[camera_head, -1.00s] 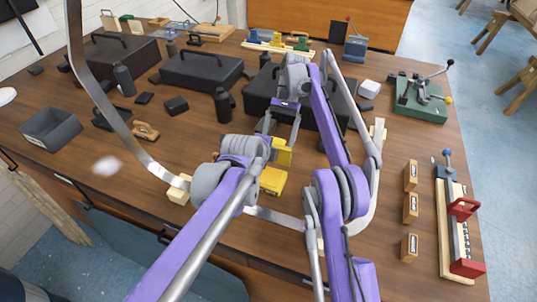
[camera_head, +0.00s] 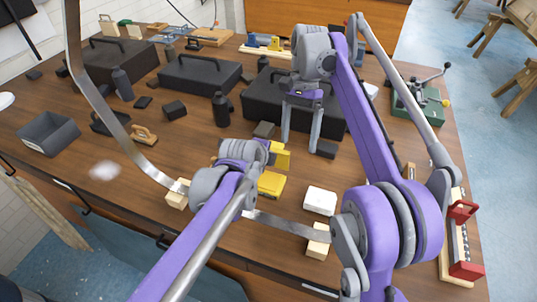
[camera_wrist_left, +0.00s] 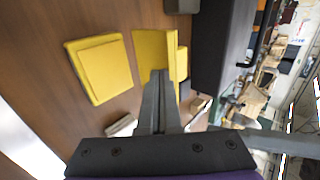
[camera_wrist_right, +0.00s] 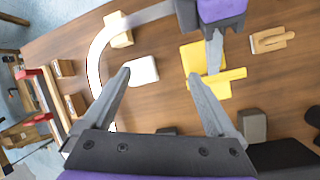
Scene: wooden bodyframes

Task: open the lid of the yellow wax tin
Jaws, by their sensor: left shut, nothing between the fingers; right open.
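The yellow wax tin (camera_head: 271,184) lies flat on the bench, beside my left wrist. A yellow upright panel (camera_head: 282,157), which looks like its lid, stands behind it. In the left wrist view the tin (camera_wrist_left: 100,68) and panel (camera_wrist_left: 172,55) show a gap between them; I cannot tell whether they are joined. My left gripper (camera_wrist_left: 158,76) is shut and empty, its tips close against the panel; contact is unclear. In the head view its wrist hides its fingers. My right gripper (camera_head: 300,142) is open and empty, behind and right of the tin, above the bench.
A white box (camera_head: 320,201) and wooden blocks (camera_head: 318,241) lie right of the tin. Black cases (camera_head: 262,105) stand behind my right gripper. A small dark block (camera_head: 264,130) is behind the panel. A red-handled wooden fixture (camera_head: 461,240) is at the right edge.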

